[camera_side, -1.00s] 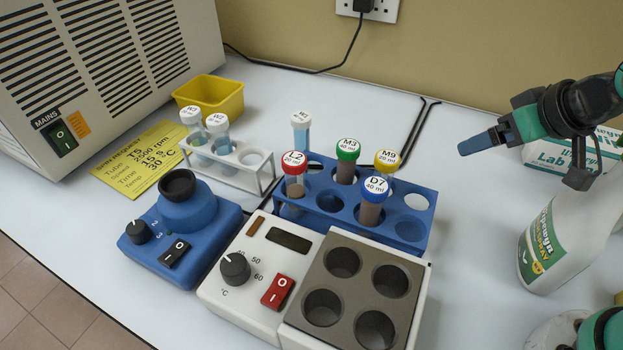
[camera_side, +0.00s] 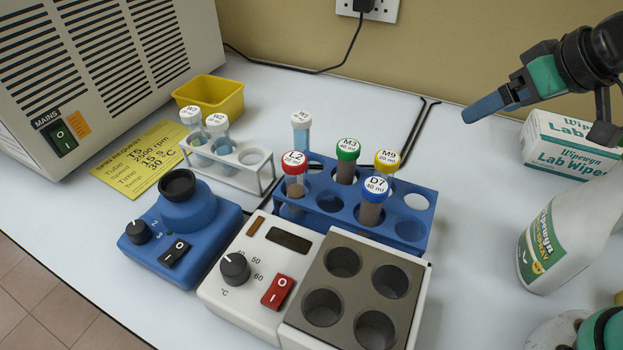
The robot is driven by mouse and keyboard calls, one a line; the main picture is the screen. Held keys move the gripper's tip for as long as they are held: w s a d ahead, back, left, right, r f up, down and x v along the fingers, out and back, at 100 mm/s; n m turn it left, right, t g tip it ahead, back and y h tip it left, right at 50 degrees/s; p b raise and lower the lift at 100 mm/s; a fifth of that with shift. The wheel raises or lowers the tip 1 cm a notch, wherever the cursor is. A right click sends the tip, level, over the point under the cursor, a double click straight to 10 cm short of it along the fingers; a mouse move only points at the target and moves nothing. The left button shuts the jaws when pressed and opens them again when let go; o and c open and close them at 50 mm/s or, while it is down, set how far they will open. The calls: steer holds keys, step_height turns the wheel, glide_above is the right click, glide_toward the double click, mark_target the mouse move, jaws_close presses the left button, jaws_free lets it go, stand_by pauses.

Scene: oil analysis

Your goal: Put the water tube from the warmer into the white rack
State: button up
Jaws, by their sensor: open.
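The warmer (camera_side: 258,318) is a white block with a dial, a red switch and a grey top. Its wells look empty in this view. The white rack (camera_side: 268,184) holds two white-capped tubes, W3 (camera_side: 191,117) and W2 (camera_side: 218,125), and its right hole is empty. Another white-capped tube (camera_side: 301,130) with pale blue liquid stands upright at the back left of the blue rack; its label is hard to read and its lower end is hidden. My gripper (camera_side: 474,112) is open and empty, in the air at the upper right, well apart from the tubes.
The blue rack (camera_side: 425,212) also holds L2, M3, M9 and D7. A blue mixer (camera_side: 205,225), a yellow tub (camera_side: 210,95) and a large vented machine (camera_side: 90,70) stand left. A spray bottle (camera_side: 545,240) and wipes box (camera_side: 570,145) stand right.

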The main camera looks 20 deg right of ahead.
mark_target(300, 123)
steer(key=w+a+n+y, duration=0.9)
steer(key=w+n+y, duration=0.1)
steer(key=w, duration=0.3)
steer(key=shift+t, duration=0.3)
steer(key=w+a+f, duration=0.2)
steer(key=a+f, duration=0.1)
steer(key=w+a+f, duration=0.2)
steer(key=a+f, duration=0.1)
steer(key=f, duration=0.1)
steer(key=w+a+f, duration=0.1)
steer(key=a+f, duration=0.2)
steer(key=f, duration=0.1)
steer(key=shift+w+a+f, duration=0.15)
steer(key=shift+w+a, duration=0.05)
steer(key=shift+w, duration=0.2)
jaws_close()
